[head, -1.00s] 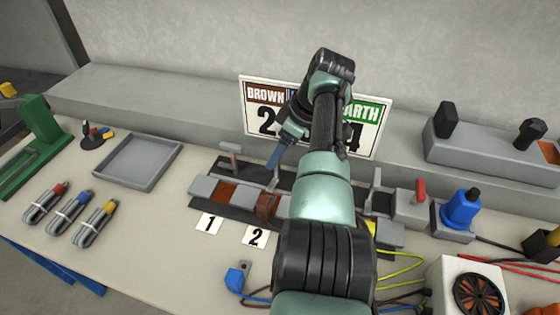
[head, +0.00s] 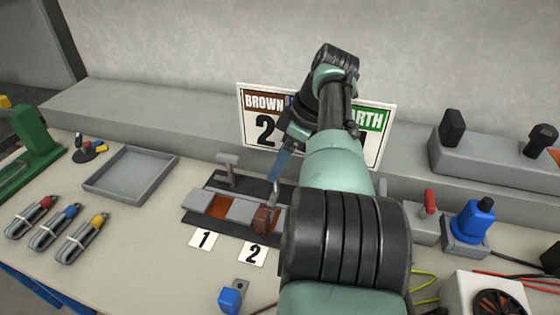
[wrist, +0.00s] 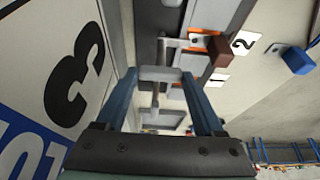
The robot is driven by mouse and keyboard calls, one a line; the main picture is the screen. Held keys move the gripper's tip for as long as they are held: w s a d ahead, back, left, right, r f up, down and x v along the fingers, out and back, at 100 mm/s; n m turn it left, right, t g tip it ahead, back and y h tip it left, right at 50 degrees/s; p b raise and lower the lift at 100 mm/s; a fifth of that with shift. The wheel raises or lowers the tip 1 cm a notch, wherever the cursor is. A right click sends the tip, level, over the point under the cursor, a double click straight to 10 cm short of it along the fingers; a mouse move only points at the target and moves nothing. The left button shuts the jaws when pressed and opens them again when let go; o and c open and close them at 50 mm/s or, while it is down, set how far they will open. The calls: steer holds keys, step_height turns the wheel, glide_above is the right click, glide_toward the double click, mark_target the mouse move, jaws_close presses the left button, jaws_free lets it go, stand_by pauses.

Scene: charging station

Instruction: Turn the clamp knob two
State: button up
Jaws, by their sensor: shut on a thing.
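My gripper (head: 280,172) reaches down over the clamp block beside label 2. In the wrist view, its two blue fingers (wrist: 163,76) are shut on the grey T-shaped bar of clamp knob two (wrist: 166,73). In the head view the fingers and arm mostly hide this knob. The brown block (head: 264,219) sits in front of it by the number 2 label (head: 252,254). Clamp knob one (head: 227,159), a similar grey T-handle, stands apart to the left. I cannot tell how far knob two is turned.
The sign board (head: 262,117) stands close behind my gripper. A grey tray (head: 132,174) and several cable bundles lie left. A blue connector (head: 230,297) lies in front. A red-handled switch (head: 429,202) and a blue plug (head: 472,222) stand right.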

steer(key=shift+a+r, duration=0.1)
steer(key=o, duration=1.4)
steer(key=p+v, duration=0.2)
steer(key=v, duration=1.1)
steer(key=shift+p, duration=0.35)
